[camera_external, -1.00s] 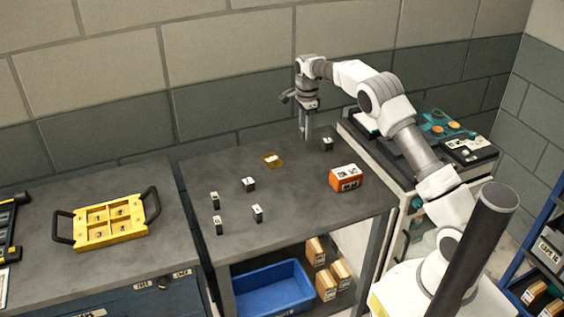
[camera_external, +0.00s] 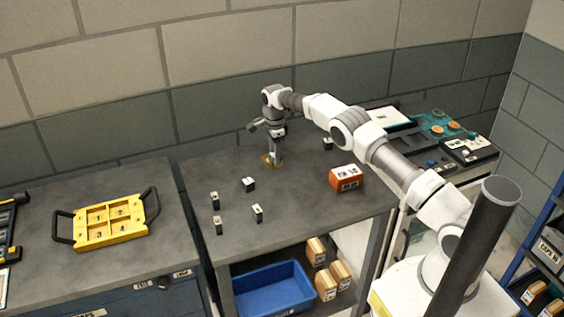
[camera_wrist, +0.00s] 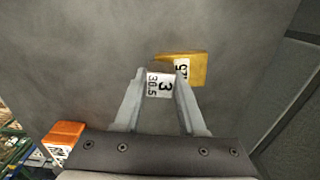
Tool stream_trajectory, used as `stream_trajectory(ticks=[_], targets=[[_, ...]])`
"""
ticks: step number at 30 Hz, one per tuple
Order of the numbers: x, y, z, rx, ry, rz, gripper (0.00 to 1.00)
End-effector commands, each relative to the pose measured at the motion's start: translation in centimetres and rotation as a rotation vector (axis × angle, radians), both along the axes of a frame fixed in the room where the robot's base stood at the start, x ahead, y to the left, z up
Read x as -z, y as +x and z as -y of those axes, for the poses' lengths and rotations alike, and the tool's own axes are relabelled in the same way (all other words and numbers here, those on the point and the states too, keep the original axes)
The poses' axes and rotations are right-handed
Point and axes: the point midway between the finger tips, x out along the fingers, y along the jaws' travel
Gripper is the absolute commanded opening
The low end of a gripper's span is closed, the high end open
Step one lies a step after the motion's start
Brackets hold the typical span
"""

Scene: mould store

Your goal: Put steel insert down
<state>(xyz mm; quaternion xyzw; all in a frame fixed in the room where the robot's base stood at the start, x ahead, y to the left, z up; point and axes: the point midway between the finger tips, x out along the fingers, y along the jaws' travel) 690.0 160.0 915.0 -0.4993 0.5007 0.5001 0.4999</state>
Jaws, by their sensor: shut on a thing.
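My gripper (camera_external: 276,162) is over the back middle of the grey table, pointing down. In the wrist view its two fingers (camera_wrist: 158,100) are shut on the steel insert (camera_wrist: 160,84), a small dark block with a white label reading 3 and 30.5. A flat yellow plate (camera_wrist: 197,69) with a white label lies just beyond the insert and is partly covered by it. In the external view the yellow plate (camera_external: 265,160) shows beside the fingertips. I cannot tell whether the insert touches the plate or the table.
Several dark labelled blocks (camera_external: 249,184) stand toward the front left, and another (camera_external: 327,144) stands at the back right. An orange block (camera_external: 346,178) sits at the right. A yellow tray (camera_external: 118,236) with compartments lies on the left bench. The table's middle is clear.

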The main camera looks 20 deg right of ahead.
Motion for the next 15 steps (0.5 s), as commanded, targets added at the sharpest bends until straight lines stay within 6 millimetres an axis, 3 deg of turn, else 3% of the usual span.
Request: stream_trajectory(ticks=[12, 13, 15], targets=[[0.74, 0.05, 0.01, 0.000, 0.000, 0.002, 0.00], [0.67, 0.02, 0.02, 0.000, 0.000, 0.001, 0.45], [0.65, 0.02, 0.02, 0.000, 0.000, 0.001, 0.57]])
